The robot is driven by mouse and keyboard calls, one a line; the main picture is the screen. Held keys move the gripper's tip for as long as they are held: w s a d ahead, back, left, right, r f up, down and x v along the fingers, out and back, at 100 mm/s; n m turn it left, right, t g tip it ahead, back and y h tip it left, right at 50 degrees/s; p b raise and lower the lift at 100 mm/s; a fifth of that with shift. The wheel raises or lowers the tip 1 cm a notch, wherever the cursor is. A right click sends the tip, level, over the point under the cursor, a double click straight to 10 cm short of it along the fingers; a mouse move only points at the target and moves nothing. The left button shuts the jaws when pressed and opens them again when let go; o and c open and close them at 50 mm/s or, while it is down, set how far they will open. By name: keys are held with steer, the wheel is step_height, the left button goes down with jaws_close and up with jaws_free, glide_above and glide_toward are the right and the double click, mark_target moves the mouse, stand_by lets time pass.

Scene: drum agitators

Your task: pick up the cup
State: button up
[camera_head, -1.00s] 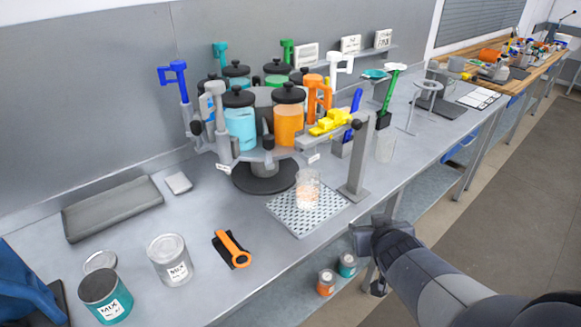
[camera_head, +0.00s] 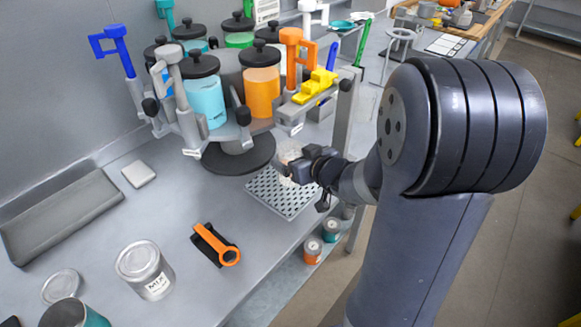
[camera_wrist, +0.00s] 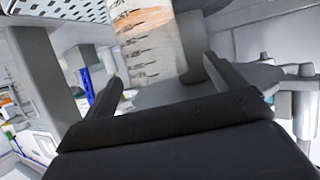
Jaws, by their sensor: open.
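The cup (camera_head: 289,152) is clear with measuring marks and an orange-tinted band, and stands on a perforated grey tray (camera_head: 262,190). In the wrist view the cup (camera_wrist: 152,42) shows large, in the gap between the two fingers, with its far part cut off by the frame edge. My gripper (camera_head: 294,168) is at the cup's right side in the head view, and its body hides part of the cup. In the wrist view my gripper (camera_wrist: 161,72) is open, a finger on each side of the cup. Finger contact cannot be told.
A rotating stand with blue (camera_head: 206,98) and orange (camera_head: 261,88) jars is just behind the cup. A grey post (camera_head: 343,120) rises close to my gripper. Clear bench lies between.

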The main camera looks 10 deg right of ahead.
mark_target(284, 148)
steer(key=shift+d+x, duration=0.1)
steer(key=shift+x, duration=1.15)
steer(key=shift+d+x, duration=0.15)
steer(key=shift+x, duration=1.15)
steer(key=shift+r, duration=0.15)
steer(key=shift+c, duration=0.3)
steer(key=c, duration=1.2)
steer(key=shift+r, duration=0.1)
